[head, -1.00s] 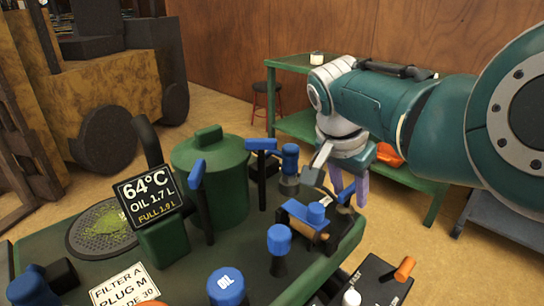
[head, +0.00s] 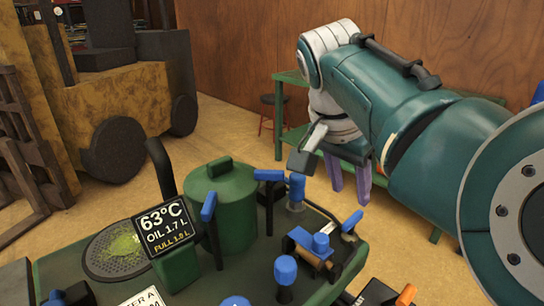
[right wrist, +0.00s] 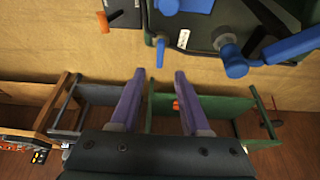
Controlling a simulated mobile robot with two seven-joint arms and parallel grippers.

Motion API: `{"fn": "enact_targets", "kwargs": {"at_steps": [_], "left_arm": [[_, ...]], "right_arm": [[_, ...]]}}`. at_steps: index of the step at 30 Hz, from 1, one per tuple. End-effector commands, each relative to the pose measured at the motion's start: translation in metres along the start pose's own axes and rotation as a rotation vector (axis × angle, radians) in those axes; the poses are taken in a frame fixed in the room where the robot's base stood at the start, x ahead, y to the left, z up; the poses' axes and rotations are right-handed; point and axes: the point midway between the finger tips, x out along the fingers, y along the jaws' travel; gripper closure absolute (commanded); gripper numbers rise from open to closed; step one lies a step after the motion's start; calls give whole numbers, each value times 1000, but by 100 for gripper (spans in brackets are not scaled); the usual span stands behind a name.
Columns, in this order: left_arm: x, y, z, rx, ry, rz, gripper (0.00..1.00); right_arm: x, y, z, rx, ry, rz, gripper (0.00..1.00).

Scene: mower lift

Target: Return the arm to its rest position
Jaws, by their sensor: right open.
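My right arm (head: 400,105) comes in from the right in the head view. Its gripper (head: 348,188) has purple fingers, is open and points down beyond the far right edge of the green mower deck (head: 60,268). In the right wrist view the two fingers (right wrist: 158,84) stand apart with nothing between them. The gripper is apart from the blue-handled parts on the deck, such as the blue lever (head: 270,175). My left gripper is not in view.
A green shelf bench (head: 290,76) stands by the wood wall, behind my right arm. A yellow forklift (head: 110,85) is at the left. Open floor lies between.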

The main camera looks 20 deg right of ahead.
Motion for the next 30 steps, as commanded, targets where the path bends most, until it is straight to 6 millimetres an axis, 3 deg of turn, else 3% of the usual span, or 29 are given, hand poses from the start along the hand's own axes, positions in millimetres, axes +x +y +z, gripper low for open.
{"fn": "enact_targets", "kwargs": {"at_steps": [14,17,22,30], "left_arm": [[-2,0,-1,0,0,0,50],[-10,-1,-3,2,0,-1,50],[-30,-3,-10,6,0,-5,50],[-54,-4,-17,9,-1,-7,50]], "right_arm": [[2,5,0,-15,0,0,54],[9,23,1,-74,2,-5,54],[14,78,14,-327,12,-54,54],[-26,152,69,-847,1,-216,54]]}}
